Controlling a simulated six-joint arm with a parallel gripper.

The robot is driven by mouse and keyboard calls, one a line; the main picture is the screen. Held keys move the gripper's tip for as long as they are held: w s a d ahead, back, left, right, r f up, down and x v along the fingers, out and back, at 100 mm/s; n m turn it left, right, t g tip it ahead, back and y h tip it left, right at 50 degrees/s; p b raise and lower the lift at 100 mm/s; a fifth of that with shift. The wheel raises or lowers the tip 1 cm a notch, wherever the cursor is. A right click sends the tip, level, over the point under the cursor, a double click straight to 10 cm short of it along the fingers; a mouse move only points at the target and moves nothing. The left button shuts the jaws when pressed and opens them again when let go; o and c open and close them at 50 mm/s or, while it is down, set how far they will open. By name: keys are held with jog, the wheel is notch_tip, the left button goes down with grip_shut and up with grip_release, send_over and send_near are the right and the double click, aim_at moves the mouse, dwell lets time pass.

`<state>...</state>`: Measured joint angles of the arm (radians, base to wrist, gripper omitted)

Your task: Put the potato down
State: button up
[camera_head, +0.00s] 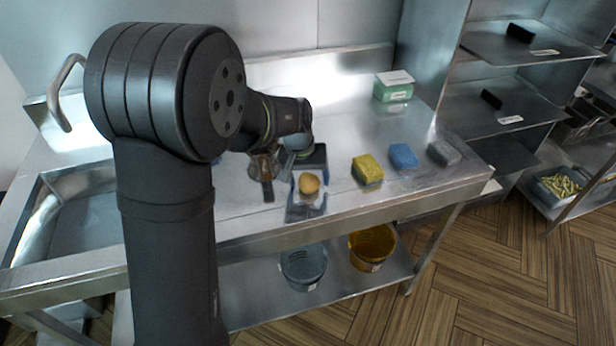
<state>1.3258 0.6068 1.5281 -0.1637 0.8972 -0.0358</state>
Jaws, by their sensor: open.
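The potato (309,184) is round and yellow-brown. It shows at the front part of the steel counter, over a small grey metal device (292,213); I cannot tell whether it touches the device or the counter. My gripper (283,176) is over the counter, close to the potato on its left and far side. Its jaws are open, and one dark finger points down left of the potato. The arm hides part of the counter and the gripper's wrist side.
Yellow (367,169), blue (403,156) and grey (443,153) sponges lie right of the potato. A green-and-white box (394,86) stands behind. A sink (75,215) is at left. A grey bucket (303,268) and a yellow bucket (371,248) stand on the lower shelf.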

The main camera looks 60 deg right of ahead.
aim_at(310, 177)
jog(key=shift+r, duration=0.1)
notch_tip(310, 177, up, 12)
jog(key=w+a, duration=0.1)
jog(key=shift+a, duration=0.35)
jog(key=f, duration=0.4)
jog(key=d+f, duration=0.1)
jog(key=f, duration=0.3)
jog(key=s+f, duration=0.1)
jog(key=f, duration=0.3)
jog(key=shift+d+f, duration=0.3)
jog(key=shift+d, duration=0.05)
notch_tip(310, 177, up, 3)
jog(key=shift+r, duration=0.7)
